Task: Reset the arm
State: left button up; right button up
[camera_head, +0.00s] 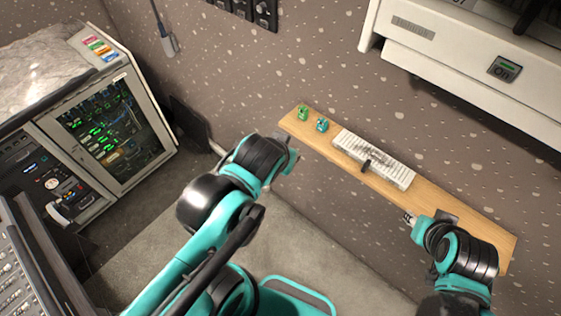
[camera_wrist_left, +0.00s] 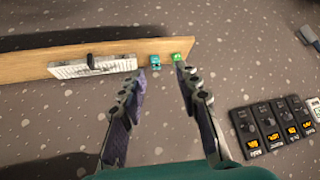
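My left arm comes in from the left in the head view, with its wrist and gripper (camera_head: 289,160) in front of the left end of the wooden shelf. In the left wrist view, my left gripper (camera_wrist_left: 163,90) is open and empty, its two fingers apart. My right gripper (camera_head: 409,218) is near the right part of the shelf, small and partly hidden by its own wrist, so I cannot tell its opening. A white fader panel (camera_head: 395,171) with a dark fader knob (camera_head: 366,166) sits on the shelf; the panel (camera_wrist_left: 75,70) and knob (camera_wrist_left: 90,60) also show in the left wrist view.
The wooden shelf (camera_head: 460,212) runs along the speckled wall. A green item (camera_head: 303,113) and a teal item (camera_head: 322,125) stand at its left end. A white unit (camera_head: 450,70) hangs above right. A rack cabinet (camera_head: 110,130) stands left. Carpet floor lies open below.

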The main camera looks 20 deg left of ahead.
pick_arm(q)
jog(key=shift+g+h, duration=0.4)
jog(key=shift+h, duration=0.1)
jog(key=f, duration=0.1)
jog(key=s+f, duration=0.2)
jog(key=shift+a+f, duration=0.2)
jog(key=shift+f, duration=0.1)
